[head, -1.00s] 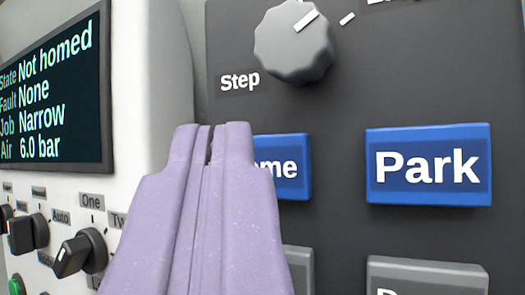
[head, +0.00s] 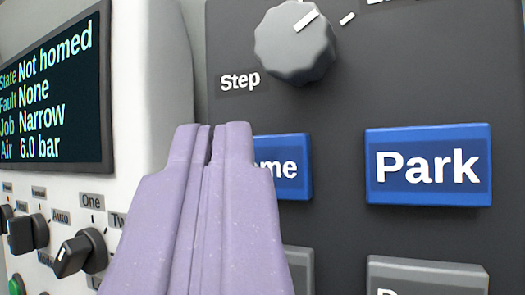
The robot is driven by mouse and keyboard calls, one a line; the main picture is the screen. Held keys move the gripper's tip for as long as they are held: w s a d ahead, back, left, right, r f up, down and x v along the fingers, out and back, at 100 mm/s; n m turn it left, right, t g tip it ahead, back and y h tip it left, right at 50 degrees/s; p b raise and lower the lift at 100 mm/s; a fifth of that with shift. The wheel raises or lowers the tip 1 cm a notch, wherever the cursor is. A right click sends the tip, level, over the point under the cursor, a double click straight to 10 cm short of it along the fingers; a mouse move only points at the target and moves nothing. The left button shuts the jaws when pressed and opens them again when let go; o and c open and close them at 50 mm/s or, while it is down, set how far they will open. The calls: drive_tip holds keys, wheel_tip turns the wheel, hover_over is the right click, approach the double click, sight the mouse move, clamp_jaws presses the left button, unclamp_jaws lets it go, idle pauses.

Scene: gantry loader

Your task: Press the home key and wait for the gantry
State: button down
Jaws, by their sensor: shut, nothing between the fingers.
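The home key (head: 290,168) is a blue key on the dark panel. Its right part shows with the letters "me"; my gripper hides its left part. My gripper (head: 211,130), with pale purple fingers, is shut and empty. Its tips overlap the key's left side in the picture; I cannot tell whether they touch it. The screen (head: 55,95) at the left reads State Not homed, Fault None, Job Narrow, Air 6.0 bar. The gantry is not in view.
A blue Park key (head: 428,165) is right of the home key. A grey knob (head: 293,42) marked Step is above. Grey keys (head: 427,277) are below, partly cut off. Small selector knobs (head: 80,253) and a green button (head: 16,285) are at the lower left.

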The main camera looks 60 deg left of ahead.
drive_tip(key=shift+w+a+f+b, duration=0.15)
drive_tip(key=shift+w+a+b, duration=0.05)
drive_tip(key=shift+w+b, duration=0.15)
